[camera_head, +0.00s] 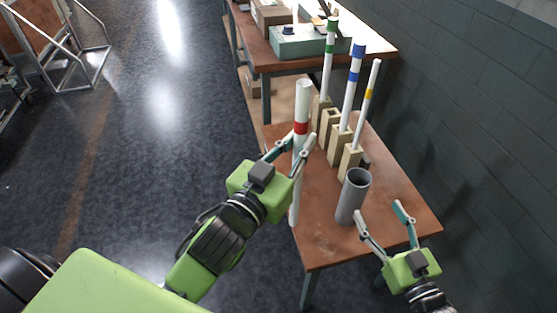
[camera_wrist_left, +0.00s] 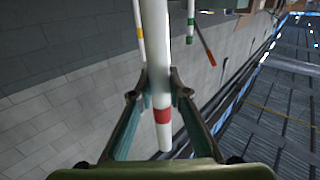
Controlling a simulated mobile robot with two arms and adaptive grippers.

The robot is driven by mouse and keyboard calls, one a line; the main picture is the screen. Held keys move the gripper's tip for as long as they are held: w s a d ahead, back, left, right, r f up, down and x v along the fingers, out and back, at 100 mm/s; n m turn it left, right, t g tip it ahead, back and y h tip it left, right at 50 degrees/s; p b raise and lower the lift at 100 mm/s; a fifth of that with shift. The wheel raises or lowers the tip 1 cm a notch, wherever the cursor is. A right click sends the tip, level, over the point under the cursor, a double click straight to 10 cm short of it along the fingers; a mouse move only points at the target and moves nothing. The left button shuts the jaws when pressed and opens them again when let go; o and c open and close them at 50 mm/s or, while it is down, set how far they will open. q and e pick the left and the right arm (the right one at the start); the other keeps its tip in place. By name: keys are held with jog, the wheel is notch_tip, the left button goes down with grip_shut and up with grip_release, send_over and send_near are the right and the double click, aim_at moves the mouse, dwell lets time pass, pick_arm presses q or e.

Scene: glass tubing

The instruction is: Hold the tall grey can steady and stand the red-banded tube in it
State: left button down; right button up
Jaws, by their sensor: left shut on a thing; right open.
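The red-banded tube (camera_head: 302,105) is white with a red band and stands roughly upright in the head view. My left gripper (camera_head: 290,146) is shut on it, just below the band in that view. The tube also shows in the left wrist view (camera_wrist_left: 154,40), running between the fingers. Its lower end reaches down by the table's left edge; I cannot tell whether it touches anything. The tall grey can (camera_head: 352,197) stands near the front of the table, open at the top and empty-looking. My right gripper (camera_head: 382,221) is open at the can's lower right, apart from my left gripper.
Tubes with green (camera_head: 329,60), blue (camera_head: 352,85) and yellow (camera_head: 368,104) bands stand in wooden blocks behind the can on the brown table (camera_head: 400,208). A second table (camera_head: 375,58) with boxes is farther back. A dark wall borders the right.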

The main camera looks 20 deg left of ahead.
pick_arm(q)
jog(key=w+d+r+m+g+h, duration=0.3)
jog(key=d+r+m+g+h, duration=0.4)
jog(key=d+r, duration=0.5)
jog(key=w+d+r+m+g+h, duration=0.4)
jog(key=d+r+m+g+h, duration=0.35)
jog(key=d+r, duration=0.4)
jog(key=w+a+r, duration=0.2)
jog(key=a+r, duration=0.3)
jog(key=r, duration=0.2)
jog(key=w+a+r+n+t, duration=0.1)
jog(key=w+a+r, duration=0.1)
jog(key=a+r, duration=0.3)
notch_tip(320, 180, up, 3)
jog(key=shift+w+f, duration=0.15)
jog(key=shift+w, duration=0.15)
pick_arm(e)
send_near(354, 170)
jog(key=x, duration=0.7)
jog(key=shift+f, duration=0.1)
jog(key=c, duration=1.3)
